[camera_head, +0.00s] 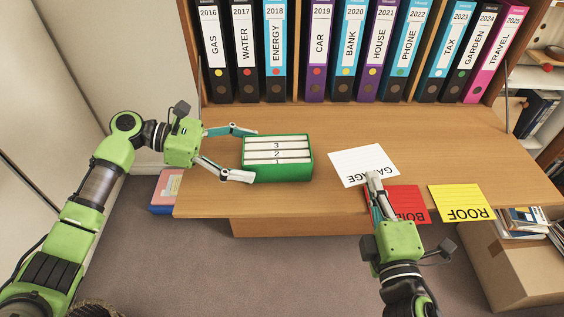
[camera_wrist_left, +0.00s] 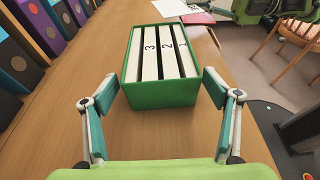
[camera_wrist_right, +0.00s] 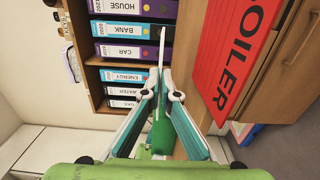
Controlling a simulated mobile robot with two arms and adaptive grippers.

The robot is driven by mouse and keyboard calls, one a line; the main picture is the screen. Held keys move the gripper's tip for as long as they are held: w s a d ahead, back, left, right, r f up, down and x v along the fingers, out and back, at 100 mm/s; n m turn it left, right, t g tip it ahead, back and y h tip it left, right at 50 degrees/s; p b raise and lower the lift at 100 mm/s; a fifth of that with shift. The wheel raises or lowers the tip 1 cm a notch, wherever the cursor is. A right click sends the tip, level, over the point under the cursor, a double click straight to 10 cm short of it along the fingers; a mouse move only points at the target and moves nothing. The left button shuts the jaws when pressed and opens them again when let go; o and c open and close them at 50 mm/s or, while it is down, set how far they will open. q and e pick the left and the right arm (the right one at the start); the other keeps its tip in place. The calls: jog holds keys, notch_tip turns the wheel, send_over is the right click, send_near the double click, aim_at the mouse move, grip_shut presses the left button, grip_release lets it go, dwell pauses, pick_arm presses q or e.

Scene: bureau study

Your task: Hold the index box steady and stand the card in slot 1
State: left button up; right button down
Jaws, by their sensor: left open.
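The green index box (camera_head: 282,172) stands on the desk, with white dividers numbered 1, 2 and 3; slot 1 is nearest the front edge. My left gripper (camera_head: 238,154) is open at the box's left end. In the left wrist view its fingers (camera_wrist_left: 160,92) are spread to either side of the box's near end (camera_wrist_left: 160,95), with gaps showing. My right gripper (camera_head: 374,180) is shut on the edge of the white GARAGE card (camera_head: 360,163), right of the box. The right wrist view shows this card edge-on (camera_wrist_right: 162,48) between the fingertips (camera_wrist_right: 161,92).
A red BOILER card (camera_head: 408,200) and a yellow ROOF card (camera_head: 462,202) are at the desk's front edge, right of the box. A row of binders (camera_head: 340,60) stands along the back. The desk between the box and binders is clear. A cardboard box (camera_head: 515,265) is at lower right.

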aim_at(272, 159)
pick_arm(q)
jog(key=shift+b+x, duration=0.35)
jog(key=shift+x, duration=0.55)
pick_arm(e)
jog(key=shift+f, duration=0.65)
pick_arm(q)
jog(key=p+x, duration=0.2)
jog(key=shift+d, duration=0.45)
pick_arm(e)
notch_tip(272, 159, up, 2)
jog(key=shift+r, duration=0.25)
pick_arm(q)
jog(key=shift+d+f+p, duration=0.15)
jog(key=shift+d+p, duration=0.3)
pick_arm(e)
jog(key=shift+r, duration=0.2)
pick_arm(q)
jog(key=shift+d+f, duration=0.1)
jog(key=shift+f, duration=0.05)
jog(key=c, duration=0.5)
jog(key=shift+c, duration=0.2)
